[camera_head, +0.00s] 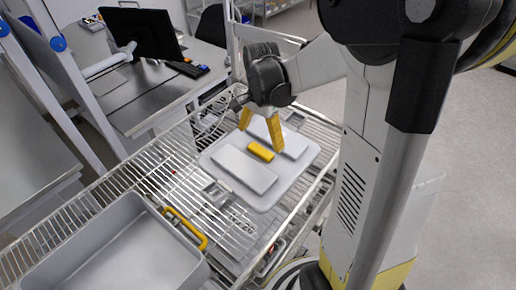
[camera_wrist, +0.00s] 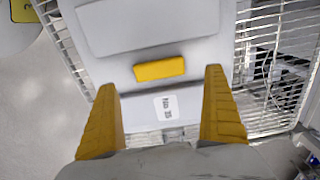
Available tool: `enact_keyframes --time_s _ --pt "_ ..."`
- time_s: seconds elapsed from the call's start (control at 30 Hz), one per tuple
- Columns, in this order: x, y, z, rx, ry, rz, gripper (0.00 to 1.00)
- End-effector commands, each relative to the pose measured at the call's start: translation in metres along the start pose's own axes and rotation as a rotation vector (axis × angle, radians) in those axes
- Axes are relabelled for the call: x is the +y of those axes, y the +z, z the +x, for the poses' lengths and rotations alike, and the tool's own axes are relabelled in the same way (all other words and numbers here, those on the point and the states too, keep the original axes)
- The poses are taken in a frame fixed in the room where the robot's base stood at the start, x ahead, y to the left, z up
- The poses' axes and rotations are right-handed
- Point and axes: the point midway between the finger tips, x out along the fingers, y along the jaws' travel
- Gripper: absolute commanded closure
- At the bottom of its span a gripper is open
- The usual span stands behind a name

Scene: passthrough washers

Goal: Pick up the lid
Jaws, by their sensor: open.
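The lid (camera_head: 263,197) is a light grey panel with rounded corners, two raised blocks and a yellow handle (camera_head: 260,151) between them. It lies on the wire rack. In the wrist view the lid (camera_wrist: 205,80) fills the upper middle, with the yellow handle (camera_wrist: 159,69) near its centre and a small white label below it. My gripper (camera_head: 262,136) has yellow fingers and is above the lid, close to the handle. In the wrist view my gripper (camera_wrist: 163,90) is open, its fingers wide apart, with the handle between and a little beyond the tips. Nothing is held.
A grey open bin (camera_head: 120,245) with a yellow handle (camera_head: 186,229) sits on the wire rack (camera_head: 150,178) at the lower left. A desk with a dark monitor (camera_head: 141,33) and a keyboard stands behind. Open floor (camera_head: 462,150) lies to the right.

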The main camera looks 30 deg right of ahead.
Motion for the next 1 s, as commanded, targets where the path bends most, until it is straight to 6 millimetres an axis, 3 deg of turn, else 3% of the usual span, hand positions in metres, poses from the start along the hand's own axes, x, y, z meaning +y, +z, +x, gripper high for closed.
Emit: enact_keyframes --time_s 0.43,0.73,0.93,1.0 --pt "0.003 0.001 0.054 0.0 -0.001 -0.001 0.0" --pt "0.004 0.002 0.059 0.0 -0.001 -0.002 0.0" --pt "0.004 0.002 0.059 0.0 -0.001 -0.002 0.61" --pt "0.004 0.002 0.059 0.0 -0.001 -0.002 0.63"
